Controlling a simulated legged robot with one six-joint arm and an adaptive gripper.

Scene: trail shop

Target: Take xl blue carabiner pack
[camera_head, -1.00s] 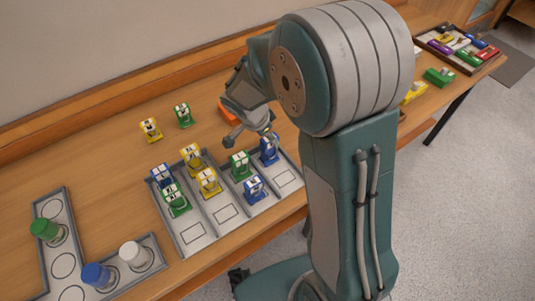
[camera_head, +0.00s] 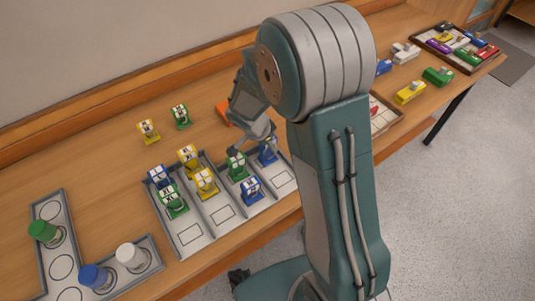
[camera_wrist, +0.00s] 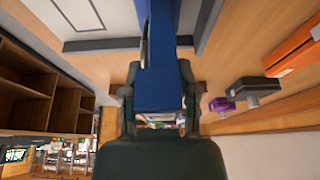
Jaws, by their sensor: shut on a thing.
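My gripper (camera_head: 257,145) reaches down over the back right of the tray and is shut on a blue carabiner pack (camera_head: 268,154). In the wrist view my gripper (camera_wrist: 160,95) has a finger on each side of the blue pack (camera_wrist: 165,90). The pack is upright at the back of the right lane of the grey tray (camera_head: 221,213), partly hidden by the gripper. Another blue pack (camera_head: 251,191) stands nearer the front, and a third blue pack (camera_head: 159,177) is at the left. Size labels are too small to read with certainty.
A green pack (camera_head: 236,166) stands close left of the gripper. Yellow packs (camera_head: 189,158) (camera_head: 205,184) and a green pack (camera_head: 173,205) share the tray. An orange item (camera_head: 222,112) lies behind. A holder with bottles (camera_head: 130,257) is at front left.

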